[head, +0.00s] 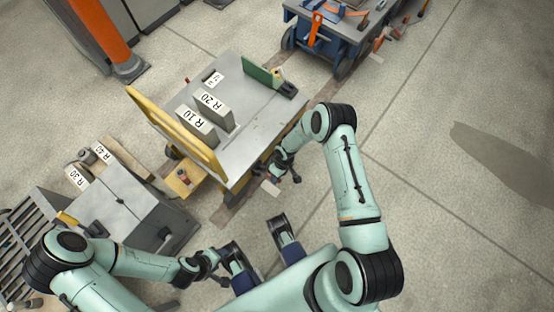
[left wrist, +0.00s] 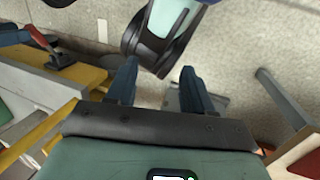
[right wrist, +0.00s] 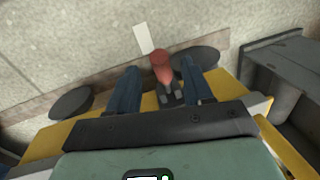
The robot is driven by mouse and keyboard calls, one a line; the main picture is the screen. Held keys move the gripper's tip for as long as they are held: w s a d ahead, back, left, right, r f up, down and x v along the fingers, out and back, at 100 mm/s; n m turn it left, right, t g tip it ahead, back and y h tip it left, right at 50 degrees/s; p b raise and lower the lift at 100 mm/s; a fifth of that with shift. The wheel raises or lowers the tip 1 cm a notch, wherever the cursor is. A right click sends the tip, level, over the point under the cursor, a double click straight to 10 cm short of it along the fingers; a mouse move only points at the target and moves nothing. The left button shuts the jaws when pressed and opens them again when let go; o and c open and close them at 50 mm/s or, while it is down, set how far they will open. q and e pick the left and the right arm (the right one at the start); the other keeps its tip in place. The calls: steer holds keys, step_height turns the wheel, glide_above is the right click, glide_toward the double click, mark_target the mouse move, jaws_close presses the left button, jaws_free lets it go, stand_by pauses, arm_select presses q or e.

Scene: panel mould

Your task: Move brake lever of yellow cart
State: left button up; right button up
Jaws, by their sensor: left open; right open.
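The yellow cart (head: 262,127) stands at the centre of the head view, with a grey top and yellow side panel. Its red-handled brake lever (right wrist: 162,68) appears between my right fingers in the right wrist view, with space on both sides. My right gripper (right wrist: 160,80) is open over the cart's yellow edge; in the head view it (head: 285,170) hides the lever. A red-handled lever also shows at the upper left of the left wrist view (left wrist: 57,58). My left gripper (left wrist: 157,85) is open and empty, low over the floor near my base.
Blocks marked R 10 (head: 194,127) and R 20 (head: 216,106) stand on the cart. A grey bench (head: 125,205) stands at left, and a blue tool cart (head: 345,40) behind. An orange post (head: 102,35) rises at upper left. Floor at right is clear.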

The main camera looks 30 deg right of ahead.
arm_select(q)
steer(key=shift+w+a+f+b, duration=0.4)
steer(key=shift+w+f, duration=0.25)
steer(key=shift+w, duration=0.2)
arm_select(e)
steer(key=shift+a+f, duration=0.2)
steer(key=shift+f, duration=0.95)
steer(key=shift+a+f, duration=0.15)
steer(key=shift+f, duration=1)
jaws_close()
steer(key=shift+s, duration=0.1)
